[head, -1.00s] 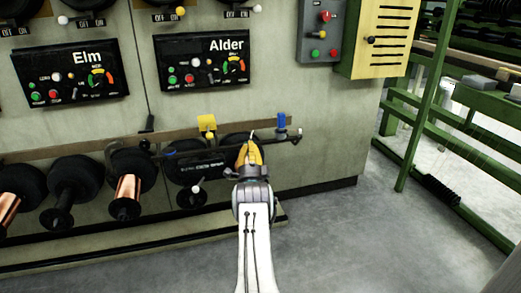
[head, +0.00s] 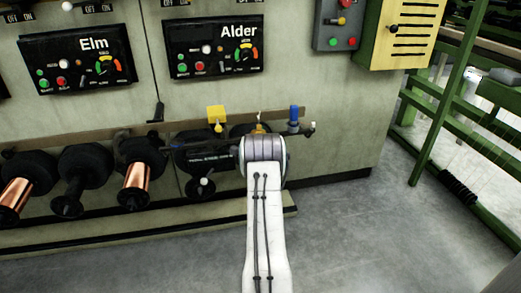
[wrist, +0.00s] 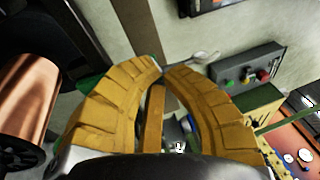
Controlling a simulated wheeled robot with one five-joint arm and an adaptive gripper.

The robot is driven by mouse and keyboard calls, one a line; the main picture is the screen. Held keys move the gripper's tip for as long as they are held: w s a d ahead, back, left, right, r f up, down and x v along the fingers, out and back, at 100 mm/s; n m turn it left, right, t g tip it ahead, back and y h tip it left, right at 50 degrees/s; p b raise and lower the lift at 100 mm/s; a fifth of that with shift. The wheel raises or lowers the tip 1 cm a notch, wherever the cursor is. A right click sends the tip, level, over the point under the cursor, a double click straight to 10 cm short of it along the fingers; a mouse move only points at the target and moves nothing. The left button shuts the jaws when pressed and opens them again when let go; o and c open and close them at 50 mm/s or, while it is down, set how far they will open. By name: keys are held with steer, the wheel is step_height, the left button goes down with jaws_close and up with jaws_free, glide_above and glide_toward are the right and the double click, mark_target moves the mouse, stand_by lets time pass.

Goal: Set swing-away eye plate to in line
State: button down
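My gripper shows in the wrist view (wrist: 162,73) with its two yellow fingers curved inward, the tips almost together. I see nothing held between the tips; a tan strip shows through the gap behind them. In the head view my wrist hides nearly all of the gripper, which is in front of the machine's brown rail (head: 90,139) near its right end. A yellow block (head: 217,117) on the rail is left of my wrist, and a blue fitting (head: 293,120) is just right of it. I cannot tell which part is the eye plate.
Black spools hang below the rail, some with copper wire (head: 139,180). The Elm (head: 80,60) and Alder (head: 213,47) panels are above. A grey button box (head: 340,25) and green racks (head: 440,110) are on the right. The floor (head: 360,235) there is clear.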

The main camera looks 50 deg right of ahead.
steer(key=shift+w+d+r, duration=0.1)
steer(key=shift+w+d, duration=0.05)
steer(key=shift+w, duration=0.05)
steer(key=shift+r, duration=0.2)
stand_by(0.4)
steer(key=shift+f+b, duration=0.1)
steer(key=shift+b, duration=0.25)
